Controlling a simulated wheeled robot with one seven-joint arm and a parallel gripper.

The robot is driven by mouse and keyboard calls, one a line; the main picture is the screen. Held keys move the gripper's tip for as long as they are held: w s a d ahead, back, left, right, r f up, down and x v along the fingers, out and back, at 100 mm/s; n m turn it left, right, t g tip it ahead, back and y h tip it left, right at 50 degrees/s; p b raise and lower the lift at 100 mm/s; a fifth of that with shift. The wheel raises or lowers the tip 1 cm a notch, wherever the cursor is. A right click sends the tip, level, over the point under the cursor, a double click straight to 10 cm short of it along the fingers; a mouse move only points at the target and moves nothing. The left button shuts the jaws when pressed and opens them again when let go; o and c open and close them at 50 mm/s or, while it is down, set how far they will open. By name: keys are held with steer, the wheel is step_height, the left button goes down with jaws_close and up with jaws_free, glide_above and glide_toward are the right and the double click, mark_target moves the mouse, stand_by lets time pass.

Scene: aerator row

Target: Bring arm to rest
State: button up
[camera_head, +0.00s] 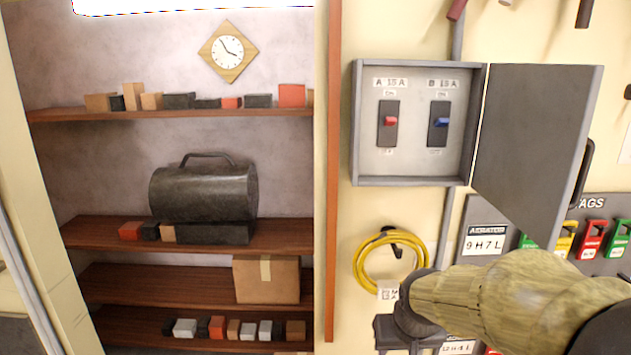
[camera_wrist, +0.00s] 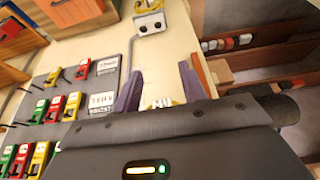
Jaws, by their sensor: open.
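My arm (camera_head: 500,295), in a yellowish sleeve with dark joints, crosses the lower right of the head view in front of the wall. In the wrist view my gripper (camera_wrist: 158,84) has its two purple-grey fingers apart, with nothing held between them. Cream wall shows beyond and between the fingers. In the head view I cannot make out the fingers. A grey switch box (camera_head: 357,125) stands with its door (camera_head: 535,140) swung open to the right. Inside are a red switch (camera_head: 390,121) and a blue switch (camera_head: 441,122).
A yellow coiled hose (camera_head: 361,265) hangs just left of my arm. A tag board (camera_head: 470,217) with coloured tags (camera_head: 594,238) is partly behind my arm; tags (camera_wrist: 72,105) also show in the wrist view. Shelves (camera_head: 190,262) with boxes stand at left.

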steer(key=s+f+g+b, duration=0.1)
steer(key=s+f+g, duration=0.1)
steer(key=s+f, duration=0.7)
steer(key=shift+s+b+x, duration=0.2)
steer(key=shift+b+x, duration=0.1)
steer(key=shift+x, duration=0.65)
